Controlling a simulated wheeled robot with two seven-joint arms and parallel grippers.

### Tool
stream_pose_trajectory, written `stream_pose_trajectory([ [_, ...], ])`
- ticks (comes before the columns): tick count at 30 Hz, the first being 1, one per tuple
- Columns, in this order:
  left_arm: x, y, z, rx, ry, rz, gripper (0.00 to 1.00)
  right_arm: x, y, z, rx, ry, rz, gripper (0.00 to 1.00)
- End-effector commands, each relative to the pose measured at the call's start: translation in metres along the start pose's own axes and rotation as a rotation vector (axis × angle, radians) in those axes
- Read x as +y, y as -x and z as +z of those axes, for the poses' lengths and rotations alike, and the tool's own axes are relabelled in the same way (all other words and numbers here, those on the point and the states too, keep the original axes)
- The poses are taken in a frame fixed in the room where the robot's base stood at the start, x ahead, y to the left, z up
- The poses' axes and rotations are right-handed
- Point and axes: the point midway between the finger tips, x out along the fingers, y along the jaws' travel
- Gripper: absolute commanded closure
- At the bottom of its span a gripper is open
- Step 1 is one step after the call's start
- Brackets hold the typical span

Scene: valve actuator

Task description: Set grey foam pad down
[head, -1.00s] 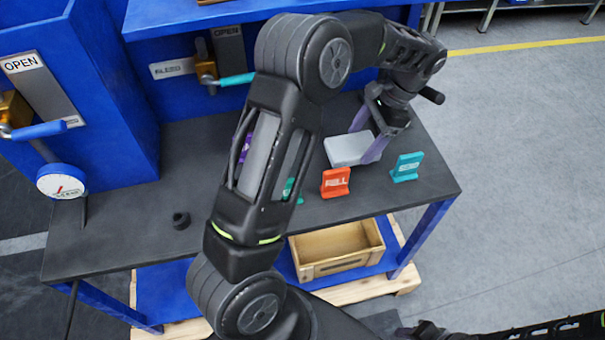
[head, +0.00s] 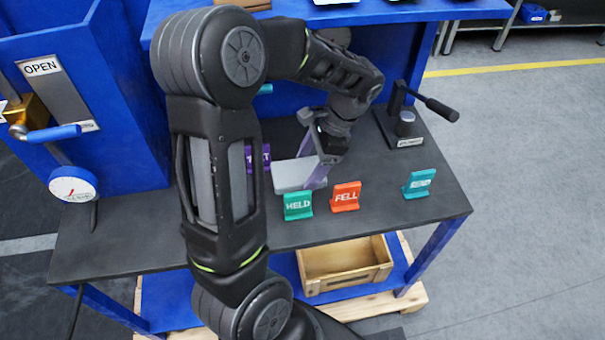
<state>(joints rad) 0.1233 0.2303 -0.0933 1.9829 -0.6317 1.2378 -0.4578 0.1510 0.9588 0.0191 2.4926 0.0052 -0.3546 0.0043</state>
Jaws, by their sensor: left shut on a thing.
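My right gripper is not in view.
A purple sign (head: 262,158) stands left of the pad, partly hidden by my arm. A teal sign (head: 420,184) stands to the right. A black-handled lever device (head: 405,125) is at the back right. A wooden crate (head: 345,265) is below. The bench's front right is clear.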

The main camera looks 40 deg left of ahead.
Motion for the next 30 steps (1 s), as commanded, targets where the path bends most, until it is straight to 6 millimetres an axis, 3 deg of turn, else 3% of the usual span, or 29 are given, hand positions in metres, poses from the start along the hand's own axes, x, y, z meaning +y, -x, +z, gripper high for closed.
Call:
stream_pose_trajectory([
  [7,0.001,-0.008,0.015,-0.002,0.0,0.003,0.67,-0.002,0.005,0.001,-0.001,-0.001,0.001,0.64],
  [13,0.001,-0.035,0.002,-0.002,0.0,0.003,0.67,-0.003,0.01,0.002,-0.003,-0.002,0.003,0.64],
  [25,0.0,-0.042,-0.001,0.0,0.0,0.001,0.67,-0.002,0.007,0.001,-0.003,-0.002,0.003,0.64],
  [26,0.0,-0.042,-0.001,0.0,0.0,0.0,0.27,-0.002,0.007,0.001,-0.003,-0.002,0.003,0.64],
  [30,0.0,-0.041,-0.001,0.0,0.0,0.0,0.19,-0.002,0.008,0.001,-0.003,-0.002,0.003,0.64],
])
